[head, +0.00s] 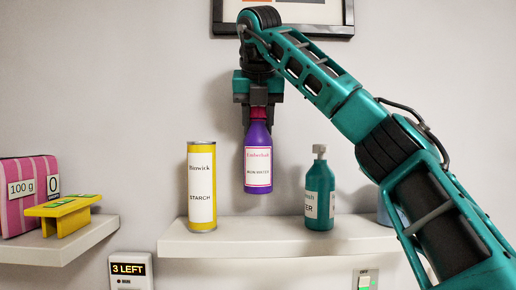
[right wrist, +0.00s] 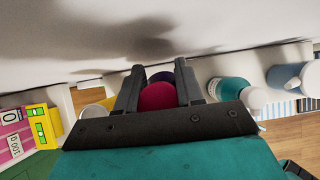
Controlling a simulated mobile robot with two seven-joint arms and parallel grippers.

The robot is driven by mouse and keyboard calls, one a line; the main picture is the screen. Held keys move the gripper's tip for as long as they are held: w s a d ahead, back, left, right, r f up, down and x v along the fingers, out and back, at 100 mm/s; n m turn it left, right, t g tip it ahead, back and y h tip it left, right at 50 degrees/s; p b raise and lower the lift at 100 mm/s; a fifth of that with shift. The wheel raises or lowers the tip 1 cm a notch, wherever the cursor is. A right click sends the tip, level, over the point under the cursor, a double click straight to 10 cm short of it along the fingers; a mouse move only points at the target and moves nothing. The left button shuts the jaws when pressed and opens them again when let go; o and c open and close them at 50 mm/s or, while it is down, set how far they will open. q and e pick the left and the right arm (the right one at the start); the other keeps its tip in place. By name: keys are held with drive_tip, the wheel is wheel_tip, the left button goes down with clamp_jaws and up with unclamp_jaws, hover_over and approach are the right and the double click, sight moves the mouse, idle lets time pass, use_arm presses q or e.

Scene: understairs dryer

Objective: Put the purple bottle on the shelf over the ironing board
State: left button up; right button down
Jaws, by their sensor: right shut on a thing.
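The purple bottle (head: 258,158) has a red cap and a white label. It hangs upright in my right gripper (head: 259,108), which is shut on its cap from above. In the right wrist view the red cap (right wrist: 158,97) sits between the two fingers (right wrist: 157,90). The bottle's base is above the white shelf (head: 270,239), in the gap between the yellow can and the teal bottle, and looks apart from the shelf. The ironing board is not in view. My left gripper is not in view.
The yellow starch can (head: 201,187) stands left of the held bottle, and a teal bottle (head: 320,190) stands to the right. A bluish item (head: 388,210) is partly behind my arm. A left shelf (head: 60,243) holds a pink striped box (head: 28,193) and a yellow stand (head: 64,212).

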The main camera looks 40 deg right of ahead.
sight(258, 153)
wheel_tip(258, 153, down, 3)
drive_tip(key=shift+r, duration=0.15)
wheel_tip(258, 153, down, 4)
drive_tip(key=shift+r+b, duration=0.25)
drive_tip(key=shift+b, duration=0.4)
drive_tip(key=shift+w+d+f, duration=0.1)
drive_tip(key=shift+d, duration=0.05)
drive_tip(key=c, duration=1.1)
unclamp_jaws()
drive_tip(key=shift+f, duration=0.15)
drive_tip(key=shift+c, duration=0.2)
drive_tip(key=o, duration=0.4)
